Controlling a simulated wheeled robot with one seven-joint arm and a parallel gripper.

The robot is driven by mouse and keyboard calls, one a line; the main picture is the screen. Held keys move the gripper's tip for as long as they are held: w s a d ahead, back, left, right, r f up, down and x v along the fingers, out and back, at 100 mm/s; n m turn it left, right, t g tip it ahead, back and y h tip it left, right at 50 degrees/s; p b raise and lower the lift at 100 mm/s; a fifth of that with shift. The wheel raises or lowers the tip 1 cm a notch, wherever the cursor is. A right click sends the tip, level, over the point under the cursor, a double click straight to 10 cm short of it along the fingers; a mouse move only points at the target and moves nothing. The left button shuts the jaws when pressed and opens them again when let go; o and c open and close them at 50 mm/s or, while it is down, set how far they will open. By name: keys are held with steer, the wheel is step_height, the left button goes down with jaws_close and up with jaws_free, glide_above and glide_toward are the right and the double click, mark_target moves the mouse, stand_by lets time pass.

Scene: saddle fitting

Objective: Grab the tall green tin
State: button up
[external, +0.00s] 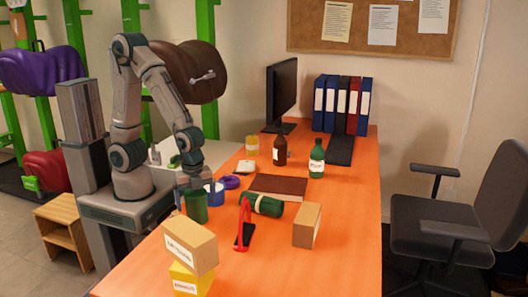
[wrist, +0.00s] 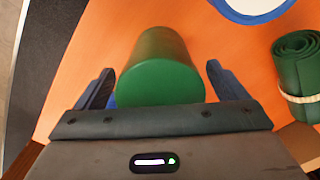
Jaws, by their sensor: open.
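The tall green tin (external: 196,206) is a plain green cylinder standing upright on the orange desk near its left edge. In the wrist view the green tin (wrist: 160,70) fills the middle, between the two blue fingers. My gripper (wrist: 160,85) is open, with one finger on each side of the tin and a gap visible at both sides. In the external view my gripper (external: 198,184) is low over the desk at the tin. The lower part of the tin is hidden by the gripper body in the wrist view.
A blue-and-white round container (external: 214,193) stands close behind the tin. A rolled green bundle (external: 262,205) lies to the right, near a red-handled item (external: 244,225). Stacked boxes (external: 190,247) stand in front. A brown book (external: 278,187) lies farther back.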

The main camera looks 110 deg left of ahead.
steer(key=c, duration=1.3)
